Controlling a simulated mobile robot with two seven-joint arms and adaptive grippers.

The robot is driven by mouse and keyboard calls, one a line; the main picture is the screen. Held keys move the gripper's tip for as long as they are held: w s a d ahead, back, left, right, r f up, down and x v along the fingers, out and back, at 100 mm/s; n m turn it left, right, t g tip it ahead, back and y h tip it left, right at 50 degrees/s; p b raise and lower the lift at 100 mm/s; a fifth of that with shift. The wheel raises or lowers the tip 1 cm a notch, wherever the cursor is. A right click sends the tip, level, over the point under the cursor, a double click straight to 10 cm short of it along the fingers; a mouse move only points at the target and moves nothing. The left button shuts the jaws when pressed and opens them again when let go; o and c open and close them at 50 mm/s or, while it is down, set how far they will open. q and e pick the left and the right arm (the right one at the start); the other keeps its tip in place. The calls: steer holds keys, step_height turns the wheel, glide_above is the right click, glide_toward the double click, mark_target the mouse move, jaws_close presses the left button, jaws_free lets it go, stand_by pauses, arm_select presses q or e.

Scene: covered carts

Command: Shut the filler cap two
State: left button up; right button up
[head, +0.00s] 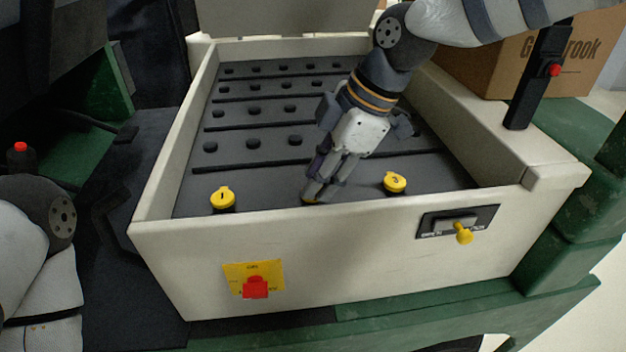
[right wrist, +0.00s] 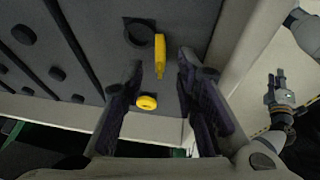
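Filler cap two (right wrist: 160,58) is a yellow lid seen edge-on, raised beside its dark round neck (right wrist: 138,33) in the right wrist view. My right gripper (right wrist: 160,66) is open, with its fingertips apart on either side of the lid; contact cannot be told. In the head view my right gripper (head: 311,194) points down between cap one (head: 222,197) and cap three (head: 395,183), hiding most of cap two. Caps one and three are yellow and lie flat. My left gripper (right wrist: 277,83) shows empty and open beyond the wall in the right wrist view.
The caps are inside a cream-walled cart (head: 330,245) with rows of dark plugs behind. Its front wall carries a red switch (head: 255,287) and a yellow-knobbed latch (head: 463,233). A black post (head: 537,75) and cardboard box (head: 540,50) stand at right.

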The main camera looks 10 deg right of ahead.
steer(key=shift+x, duration=1)
jaws_close()
